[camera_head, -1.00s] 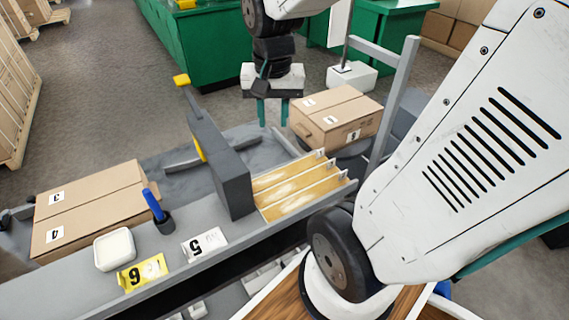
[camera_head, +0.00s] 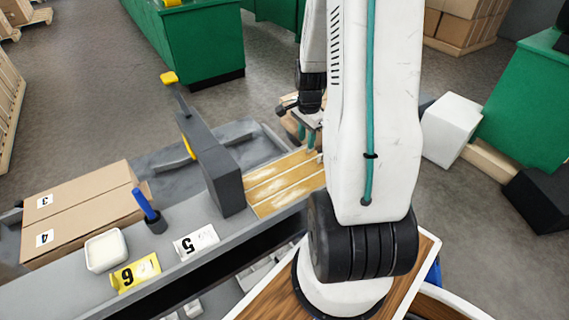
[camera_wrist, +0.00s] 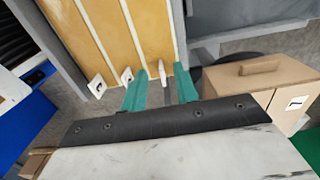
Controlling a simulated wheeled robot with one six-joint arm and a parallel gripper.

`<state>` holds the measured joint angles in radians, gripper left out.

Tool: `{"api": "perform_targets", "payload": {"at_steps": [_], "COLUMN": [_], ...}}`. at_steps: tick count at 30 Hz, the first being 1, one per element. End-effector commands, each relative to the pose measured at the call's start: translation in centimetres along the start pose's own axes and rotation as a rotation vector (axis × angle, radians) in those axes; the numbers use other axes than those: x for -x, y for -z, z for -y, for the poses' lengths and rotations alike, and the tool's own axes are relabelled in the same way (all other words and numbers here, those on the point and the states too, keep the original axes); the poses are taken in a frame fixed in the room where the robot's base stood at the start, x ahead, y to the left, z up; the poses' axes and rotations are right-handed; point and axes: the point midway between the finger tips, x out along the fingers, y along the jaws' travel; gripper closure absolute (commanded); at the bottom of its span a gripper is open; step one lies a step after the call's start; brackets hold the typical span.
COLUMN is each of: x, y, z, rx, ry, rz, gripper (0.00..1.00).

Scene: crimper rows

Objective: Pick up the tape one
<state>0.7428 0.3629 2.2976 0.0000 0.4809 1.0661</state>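No roll of tape can be made out clearly. A yellow board (camera_head: 285,180) with pale lengthwise strips lies on the grey bench; the wrist view also shows it (camera_wrist: 105,35), with small white tabs (camera_wrist: 97,86) along its near end. My gripper (camera_head: 306,137) is over the far end of this board. Its two teal fingers (camera_wrist: 160,90) stand apart in the wrist view. A pale, narrow tab (camera_wrist: 161,72) and a dark slim piece show between or just beyond them; I cannot tell whether they touch. My arm hides part of the board in the head view.
A tall grey press with a yellow handle (camera_head: 169,78) stands left of the board. Cardboard boxes (camera_head: 80,210), a white dish (camera_head: 108,250), a blue-handled tool (camera_head: 145,205) and number cards 5 (camera_head: 196,242) and 6 (camera_head: 135,272) are on the bench. Another box (camera_wrist: 262,78) is beside the fingers.

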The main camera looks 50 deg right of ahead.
Motion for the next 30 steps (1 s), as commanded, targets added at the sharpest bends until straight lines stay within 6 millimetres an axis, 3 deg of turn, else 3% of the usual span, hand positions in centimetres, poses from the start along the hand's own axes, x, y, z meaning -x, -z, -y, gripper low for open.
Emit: {"api": "perform_targets", "payload": {"at_steps": [7, 16, 17, 20, 30], "x": [-3.6, -4.2, -4.2, -4.2, -4.2], "y": [0.5, 0.5, 0.5, 0.4, 0.5], "z": [-0.1, -0.1, -0.1, -0.1, -0.1], "rx": [0.001, 0.002, 0.002, 0.002, 0.002], "ry": [-0.002, 0.000, 0.000, 0.000, 0.000], "rz": [0.001, 0.000, 0.000, 0.000, 0.000], "gripper": [0.70, 0.70, 0.73, 1.00, 1.00]}}
